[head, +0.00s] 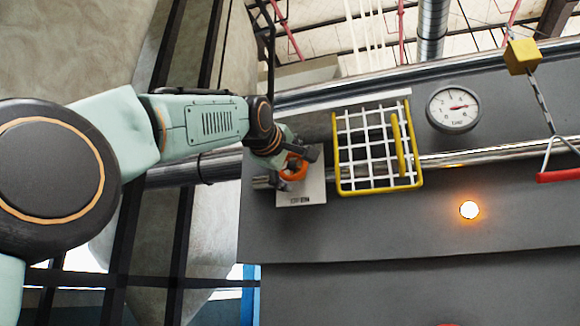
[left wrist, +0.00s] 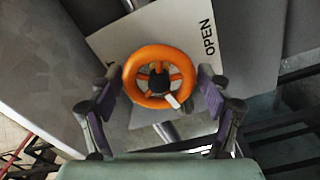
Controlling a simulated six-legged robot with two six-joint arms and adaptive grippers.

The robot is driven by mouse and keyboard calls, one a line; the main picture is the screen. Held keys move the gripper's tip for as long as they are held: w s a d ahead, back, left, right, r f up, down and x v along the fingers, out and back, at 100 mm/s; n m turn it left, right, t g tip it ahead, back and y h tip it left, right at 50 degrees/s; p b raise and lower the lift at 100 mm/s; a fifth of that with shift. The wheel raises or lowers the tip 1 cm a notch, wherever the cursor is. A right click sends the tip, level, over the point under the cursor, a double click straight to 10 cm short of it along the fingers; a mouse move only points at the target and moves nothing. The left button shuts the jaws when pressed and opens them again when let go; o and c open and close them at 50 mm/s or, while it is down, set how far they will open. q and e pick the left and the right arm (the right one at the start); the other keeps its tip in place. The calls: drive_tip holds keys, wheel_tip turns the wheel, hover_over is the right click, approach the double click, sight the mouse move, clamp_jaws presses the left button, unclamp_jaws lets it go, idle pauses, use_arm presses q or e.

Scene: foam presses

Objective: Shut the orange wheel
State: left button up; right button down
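The orange wheel (left wrist: 134,88) is a small handwheel with spokes and a dark hub, in front of a pale plate (left wrist: 110,45) marked "OPEN". In the left wrist view my left gripper (left wrist: 158,92) is open, with one finger on each side of the wheel. Whether the fingers touch the rim cannot be told. In the head view the wheel (head: 293,170) is partly hidden by my left gripper (head: 300,158), which reaches it from the left. My right gripper is in neither view.
Right of the wheel a yellow-framed white mesh guard (head: 375,150) stands out from the grey machine panel (head: 360,225). Further right are a round gauge (head: 453,109), a lit orange lamp (head: 469,209), a hanging red handle (head: 558,174) and a yellow block (head: 521,56).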

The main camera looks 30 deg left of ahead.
use_arm(q)
drive_tip(key=shift+w+a+f, duration=0.15)
drive_tip(key=shift+w+a, duration=0.15)
drive_tip(key=shift+w, duration=0.05)
drive_tip(key=shift+c, duration=0.6)
drive_tip(key=shift+s+d, duration=0.1)
drive_tip(key=shift+d, duration=0.25)
drive_tip(key=c, duration=0.5)
drive_tip(key=shift+a, duration=0.1)
drive_tip(key=shift+c, duration=0.9)
drive_tip(key=shift+f, duration=0.1)
drive_tip(key=shift+m, duration=0.3)
